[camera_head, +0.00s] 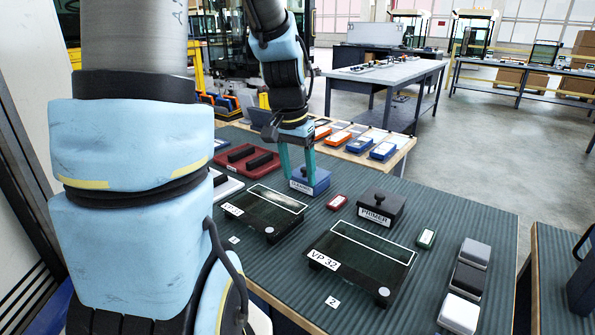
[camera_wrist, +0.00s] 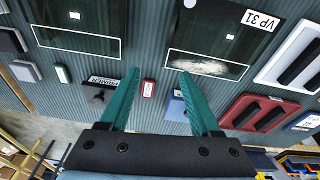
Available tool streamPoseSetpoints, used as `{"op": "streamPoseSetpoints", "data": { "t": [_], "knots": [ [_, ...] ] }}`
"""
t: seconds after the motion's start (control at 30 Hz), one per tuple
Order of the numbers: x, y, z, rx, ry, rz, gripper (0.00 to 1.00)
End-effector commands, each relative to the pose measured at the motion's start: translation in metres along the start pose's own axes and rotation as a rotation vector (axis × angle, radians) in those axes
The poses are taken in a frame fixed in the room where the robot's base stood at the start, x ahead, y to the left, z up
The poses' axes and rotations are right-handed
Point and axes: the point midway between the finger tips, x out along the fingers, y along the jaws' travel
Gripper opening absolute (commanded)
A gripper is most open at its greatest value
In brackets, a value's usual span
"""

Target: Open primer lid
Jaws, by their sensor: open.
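The primer box (camera_head: 374,217) is black with a white PRIMER label. Its black lid (camera_head: 392,204) lies on top with a round knob (camera_head: 380,197). In the wrist view the primer box's knob (camera_wrist: 98,96) and label show left of the left finger. My gripper (camera_head: 298,178) has two long teal fingers, open, with nothing seen held between them. In the head view it is left of the primer box, over or just behind a blue labelled box (camera_head: 310,187). In the wrist view my gripper (camera_wrist: 158,75) points towards the mat, and the right finger partly hides the blue box (camera_wrist: 174,106).
A small red item (camera_head: 337,202) lies between the blue box and the primer box. Dark panels VP 31 (camera_head: 262,221) and VP 32 (camera_head: 358,272) lie in front. A green item (camera_head: 427,238) and several blocks (camera_head: 469,277) are at right. A red tray (camera_head: 240,170) is left.

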Motion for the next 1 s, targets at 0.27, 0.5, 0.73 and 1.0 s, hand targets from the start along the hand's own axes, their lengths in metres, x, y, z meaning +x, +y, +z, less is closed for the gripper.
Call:
{"op": "streamPoseSetpoints", "data": {
  "t": [0.27,0.5,0.73,1.0],
  "knots": [
    [0.000,-0.002,0.005,0.002,0.002,-0.002,0.64],
    [0.001,-0.012,0.028,-0.090,-0.007,-0.025,0.64],
    [0.005,-0.036,0.111,-0.436,-0.022,-0.094,0.63],
    [0.010,-0.038,0.118,-0.508,-0.019,-0.106,0.63]
  ]
}}
